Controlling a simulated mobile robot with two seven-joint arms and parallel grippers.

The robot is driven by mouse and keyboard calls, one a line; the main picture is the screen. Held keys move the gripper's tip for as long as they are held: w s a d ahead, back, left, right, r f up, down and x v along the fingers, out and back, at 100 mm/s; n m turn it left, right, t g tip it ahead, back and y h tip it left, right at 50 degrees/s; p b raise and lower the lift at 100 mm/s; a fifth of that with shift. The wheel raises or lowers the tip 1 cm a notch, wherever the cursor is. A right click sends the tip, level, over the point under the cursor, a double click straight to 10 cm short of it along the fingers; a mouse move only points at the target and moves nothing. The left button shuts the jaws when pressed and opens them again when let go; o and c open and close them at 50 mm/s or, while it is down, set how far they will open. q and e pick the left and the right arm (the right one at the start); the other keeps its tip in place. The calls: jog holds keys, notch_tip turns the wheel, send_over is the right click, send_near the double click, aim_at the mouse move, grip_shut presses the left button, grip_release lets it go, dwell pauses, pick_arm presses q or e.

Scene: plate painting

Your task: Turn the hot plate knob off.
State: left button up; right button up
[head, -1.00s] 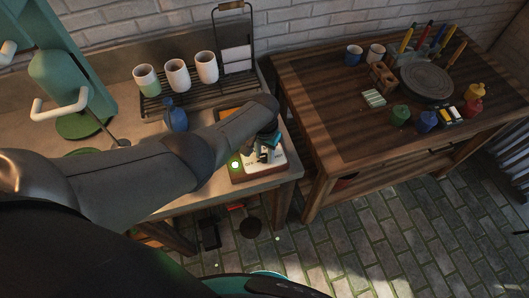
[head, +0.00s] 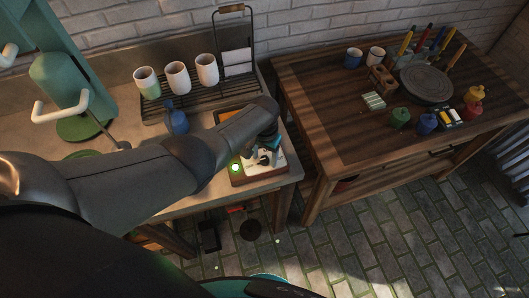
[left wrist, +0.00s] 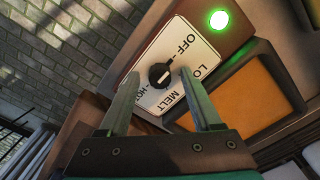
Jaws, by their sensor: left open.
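The hot plate knob (left wrist: 160,76) is a small black dial on a white panel (left wrist: 187,42) marked OFF, LO, MELT and HOT in the left wrist view. I cannot clearly tell which mark it points to. A green lamp (left wrist: 219,20) glows beside the panel and also shows in the head view (head: 235,168). My left gripper (left wrist: 158,77) is open, its fingertips to either side of the knob in that view; I cannot tell whether they touch it. In the head view my left gripper (head: 264,157) is over the panel and hides the knob. My right gripper is not in view.
The orange heating surface (left wrist: 240,95) lies beside the panel. A wooden table (head: 330,110) with paint pots and tools stands at the right.

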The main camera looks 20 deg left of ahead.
aim_at(264, 158)
pick_arm(q)
notch_tip(264, 158, up, 6)
jog(key=p, duration=0.3)
jog(key=shift+f, duration=0.15)
notch_tip(264, 158, up, 10)
jog(key=p, duration=0.2)
jog(key=shift+f+p, duration=0.25)
jog(key=shift+p, duration=0.05)
jog(key=shift+s, duration=0.1)
